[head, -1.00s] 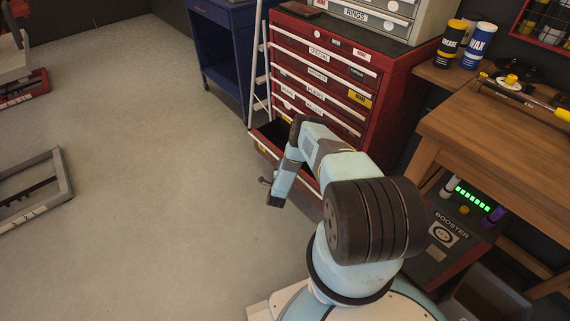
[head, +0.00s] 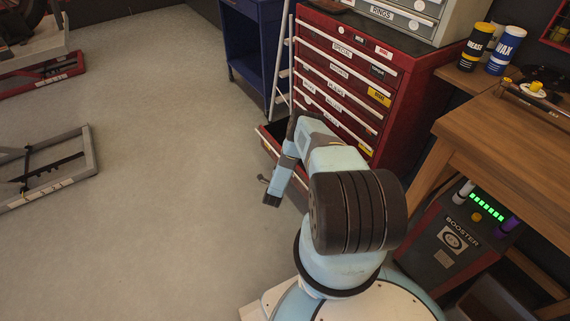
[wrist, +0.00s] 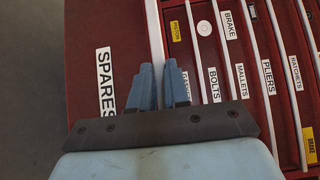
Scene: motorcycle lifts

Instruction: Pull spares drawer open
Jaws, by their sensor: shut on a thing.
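The spares drawer is the lowest drawer of the red tool cabinet and stands partly out in the head view (head: 263,138), its dark inside showing. In the wrist view its red front (wrist: 128,55) carries a white SPARES label (wrist: 105,82) beside a pale handle rail (wrist: 154,30). My gripper (wrist: 159,72) is shut on this rail, one blue-grey finger on each side. In the head view my arm covers much of the drawer front, and the fingers cannot be made out there.
The red cabinet (head: 420,95) has several shut labelled drawers above. A blue cart (head: 250,45) and a pale ladder (head: 281,65) stand to its left. A wooden bench (head: 500,135) and booster unit (head: 455,235) are at right. Open floor (head: 170,130) lies to the left.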

